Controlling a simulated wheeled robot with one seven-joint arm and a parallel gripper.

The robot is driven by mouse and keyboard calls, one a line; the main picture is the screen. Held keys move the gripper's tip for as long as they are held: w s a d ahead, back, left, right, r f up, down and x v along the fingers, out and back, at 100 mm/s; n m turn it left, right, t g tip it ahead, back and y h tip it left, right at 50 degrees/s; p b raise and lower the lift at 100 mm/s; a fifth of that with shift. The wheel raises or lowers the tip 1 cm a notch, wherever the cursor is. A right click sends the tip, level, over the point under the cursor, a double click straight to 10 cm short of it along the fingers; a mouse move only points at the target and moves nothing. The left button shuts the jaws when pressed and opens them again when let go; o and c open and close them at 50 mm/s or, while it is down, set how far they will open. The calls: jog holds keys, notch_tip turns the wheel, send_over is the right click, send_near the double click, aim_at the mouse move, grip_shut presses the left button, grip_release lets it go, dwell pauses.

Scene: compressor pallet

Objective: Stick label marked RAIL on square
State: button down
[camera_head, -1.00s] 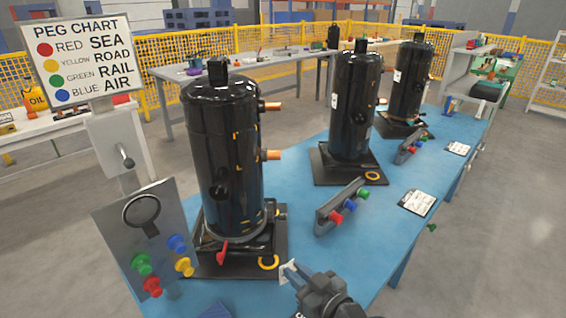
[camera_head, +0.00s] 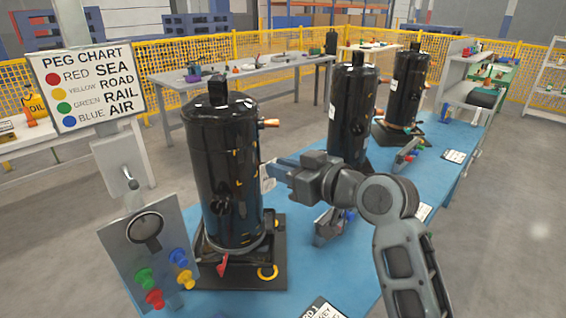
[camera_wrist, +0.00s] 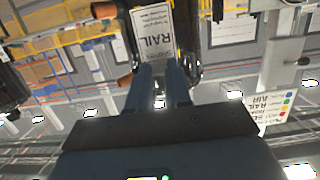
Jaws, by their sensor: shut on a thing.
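The white label marked RAIL (camera_wrist: 152,35) is pinched in my gripper (camera_wrist: 160,75), its print upside down in the wrist view. In the head view, the label (camera_head: 267,178) shows beside the right side of the nearest black compressor (camera_head: 222,165). My gripper (camera_head: 279,170) is shut on its edge. In the wrist view, the label overlaps the black compressor (camera_wrist: 192,35); I cannot tell whether they touch. Small yellow marks (camera_head: 233,160) show on the compressor's side in the head view. The full outline of the square cannot be made out.
A copper stub (camera_head: 269,123) juts right from the compressor, close to the label. A peg panel (camera_head: 150,255) stands at front left beneath the peg chart (camera_head: 90,82). Two more black compressors (camera_head: 352,110) (camera_head: 408,88) stand behind on the blue table (camera_head: 350,288).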

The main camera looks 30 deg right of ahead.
aim_at(247, 153)
dwell(0.3)
jog(key=shift+r+x, duration=0.2)
jog(key=shift+x, duration=0.7)
jog(key=shift+r+x, duration=0.15)
jog(key=shift+x, duration=0.75)
jog(key=shift+r+x, duration=0.2)
jog(key=shift+x, duration=0.7)
jog(key=shift+b+x, duration=0.35)
jog(key=shift+x, duration=0.45)
jog(key=shift+r, duration=0.15)
jog(key=c, duration=1)
grip_release()
